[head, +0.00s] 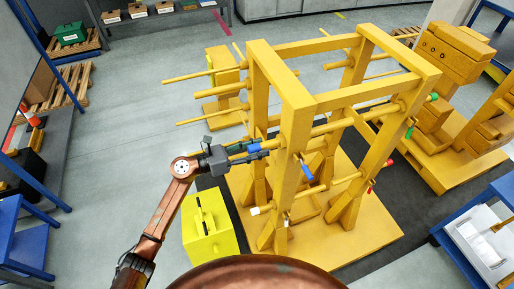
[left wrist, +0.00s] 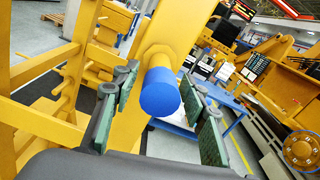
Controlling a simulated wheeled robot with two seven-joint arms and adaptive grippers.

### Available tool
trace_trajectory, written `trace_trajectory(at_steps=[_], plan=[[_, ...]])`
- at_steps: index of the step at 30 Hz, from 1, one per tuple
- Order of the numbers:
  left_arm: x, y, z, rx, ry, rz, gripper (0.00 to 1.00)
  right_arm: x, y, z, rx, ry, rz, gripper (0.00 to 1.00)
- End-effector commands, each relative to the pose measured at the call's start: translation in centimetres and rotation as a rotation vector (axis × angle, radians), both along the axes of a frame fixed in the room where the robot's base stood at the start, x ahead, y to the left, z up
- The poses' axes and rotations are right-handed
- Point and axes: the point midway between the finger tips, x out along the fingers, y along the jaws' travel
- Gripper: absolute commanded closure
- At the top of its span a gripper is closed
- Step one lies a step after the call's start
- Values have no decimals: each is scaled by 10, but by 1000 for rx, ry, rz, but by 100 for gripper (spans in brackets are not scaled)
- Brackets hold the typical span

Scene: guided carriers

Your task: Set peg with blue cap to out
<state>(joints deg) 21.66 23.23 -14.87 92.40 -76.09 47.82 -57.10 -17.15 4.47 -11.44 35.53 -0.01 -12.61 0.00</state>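The peg with the blue cap (left wrist: 160,93) sticks out of a yellow post towards the left wrist camera. In that view the cap is between the two green-padded fingers of my left gripper (left wrist: 162,100), with no clear contact on either side. My left gripper (head: 256,151) is open, at the left side of the yellow frame (head: 283,85) in the head view. There the cap (head: 253,147) is partly hidden by the fingers. How far the peg sits in or out is hard to tell. My right gripper is not in view.
A blue handle (head: 307,171) hangs on the frame close to the right of my left gripper. Long yellow bars (head: 205,77) jut out left above it. A white-capped peg (head: 256,210) and a yellow box (head: 209,225) are lower. Open floor (head: 120,130) lies left.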

Motion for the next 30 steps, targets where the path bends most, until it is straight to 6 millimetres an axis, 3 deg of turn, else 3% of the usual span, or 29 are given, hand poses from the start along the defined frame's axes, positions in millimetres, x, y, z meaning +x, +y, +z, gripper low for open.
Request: trace_trajectory(at_steps=[16,30], plan=[[0,0,0,0,0,0,99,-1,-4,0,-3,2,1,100],[-2,0,-2,1,-2,-12,100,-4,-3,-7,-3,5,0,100]])
